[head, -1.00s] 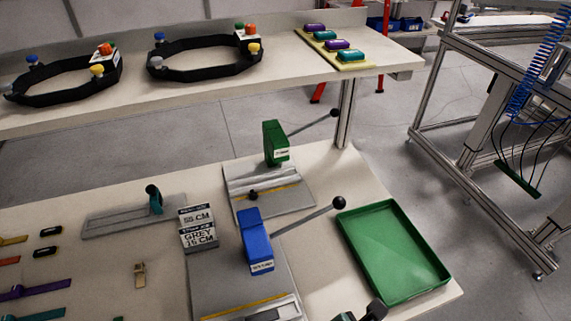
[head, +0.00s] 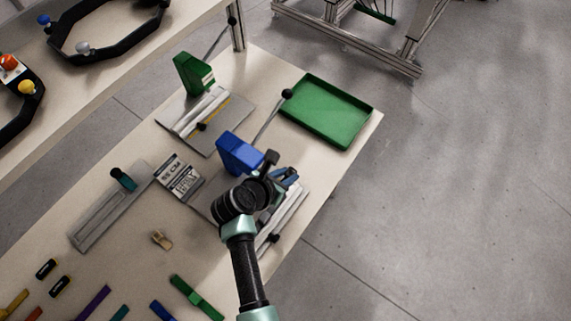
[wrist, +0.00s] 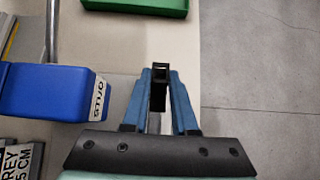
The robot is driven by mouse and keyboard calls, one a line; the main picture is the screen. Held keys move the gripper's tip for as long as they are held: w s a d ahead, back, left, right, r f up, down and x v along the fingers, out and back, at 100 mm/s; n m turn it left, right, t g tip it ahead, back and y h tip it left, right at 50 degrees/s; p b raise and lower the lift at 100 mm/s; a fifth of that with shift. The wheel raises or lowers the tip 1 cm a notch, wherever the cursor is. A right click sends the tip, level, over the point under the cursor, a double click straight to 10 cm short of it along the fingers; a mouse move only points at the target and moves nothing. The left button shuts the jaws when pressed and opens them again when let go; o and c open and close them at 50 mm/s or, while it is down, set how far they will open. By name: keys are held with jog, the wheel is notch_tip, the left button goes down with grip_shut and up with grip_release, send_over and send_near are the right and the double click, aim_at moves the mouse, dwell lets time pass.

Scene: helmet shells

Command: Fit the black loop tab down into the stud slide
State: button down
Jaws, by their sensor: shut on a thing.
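The black loop tab (wrist: 160,88) stands upright between the two blue fingers of my gripper (wrist: 160,77) in the wrist view. My gripper is shut on it, and an opening shows near its top. The blue press also shows in the wrist view (wrist: 42,92), left of the fingers, with a label that seems to read STUD. The stud slide (head: 288,214) appears as a pale metal base, partly covered by my arm. Whether the tab touches it cannot be told.
The green tray (head: 325,112) lies beyond my gripper at the table's right. A green press (head: 194,75) stands behind the blue one. A printed sign block (head: 179,178) is at left. Press levers with black knobs (head: 287,94) stick up nearby. The right table edge is close.

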jog(key=shift+a+r, duration=0.1)
dwell(0.5)
notch_tip(320, 180, down, 6)
jog(key=b, duration=0.4)
jog(key=shift+r+p, duration=0.1)
jog(key=shift+p, duration=0.35)
dwell(1.7)
jog(key=shift+f+b, duration=0.8)
jog(key=shift+f, duration=0.25)
jog(key=c, duration=0.6)
grip_release()
jog(key=shift+s, duration=0.1)
jog(key=shift+s, duration=0.1)
